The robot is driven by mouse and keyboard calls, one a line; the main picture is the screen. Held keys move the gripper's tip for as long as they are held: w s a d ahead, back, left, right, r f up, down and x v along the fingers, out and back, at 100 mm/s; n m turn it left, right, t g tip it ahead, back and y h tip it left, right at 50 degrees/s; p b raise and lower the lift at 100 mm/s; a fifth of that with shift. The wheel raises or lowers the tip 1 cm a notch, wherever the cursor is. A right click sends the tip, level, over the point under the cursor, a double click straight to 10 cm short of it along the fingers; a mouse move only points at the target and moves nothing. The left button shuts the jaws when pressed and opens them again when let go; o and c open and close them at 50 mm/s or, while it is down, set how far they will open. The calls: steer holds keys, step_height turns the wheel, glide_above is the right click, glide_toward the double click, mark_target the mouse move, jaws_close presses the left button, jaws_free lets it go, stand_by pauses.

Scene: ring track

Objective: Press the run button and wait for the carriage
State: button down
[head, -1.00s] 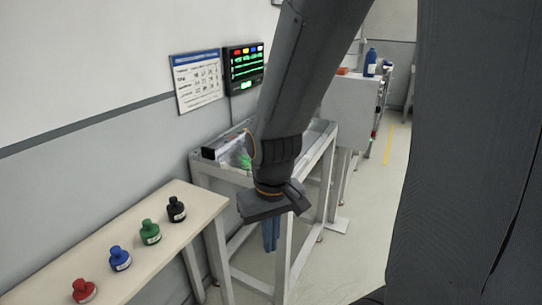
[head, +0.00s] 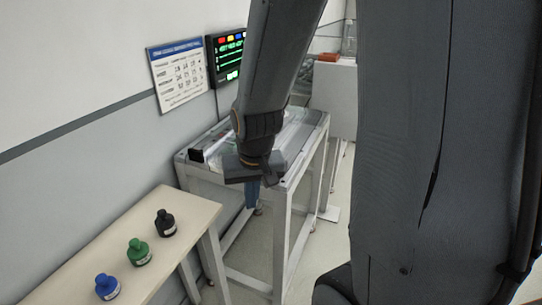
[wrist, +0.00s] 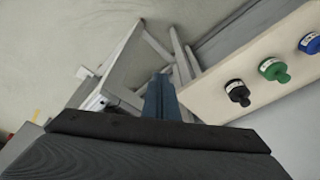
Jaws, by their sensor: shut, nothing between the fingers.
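My gripper (head: 253,200) hangs with its blue fingers pointing down in front of the grey metal-framed track stand (head: 300,158). The fingers are together and empty, and they also show in the wrist view (wrist: 158,88). The stand's top holds a pale trough, partly hidden behind my arm. A dark screen (head: 229,58) with green text and small coloured marks along its top hangs on the wall behind. I cannot make out a run button or a carriage in either view.
A light bench (head: 90,250) at left bears a black bottle (head: 165,224), a green bottle (head: 139,252) and a blue bottle (head: 107,287). A printed sheet (head: 177,75) hangs on the wall. A grey cabinet (head: 334,100) stands behind the stand. Floor shows right of the stand.

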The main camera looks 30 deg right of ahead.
steer(key=w+d+r+m+t+h+p, duration=0.2)
steer(key=w+d+r+m+t+p, duration=0.4)
steer(key=w+d, duration=0.8)
step_height(320, 180, up, 4)
steer(key=w+m+p, duration=0.1)
steer(key=m, duration=0.2)
steer(key=shift+w+d+r+m, duration=0.15)
steer(key=shift+w+r+m, duration=0.05)
steer(key=shift+m, duration=0.1)
steer(key=shift+f, duration=0.1)
step_height(320, 180, down, 9)
steer(key=b, duration=0.6)
steer(key=shift+r, duration=0.2)
steer(key=shift+f, duration=0.15)
stand_by(0.3)
steer(key=shift+f, duration=0.3)
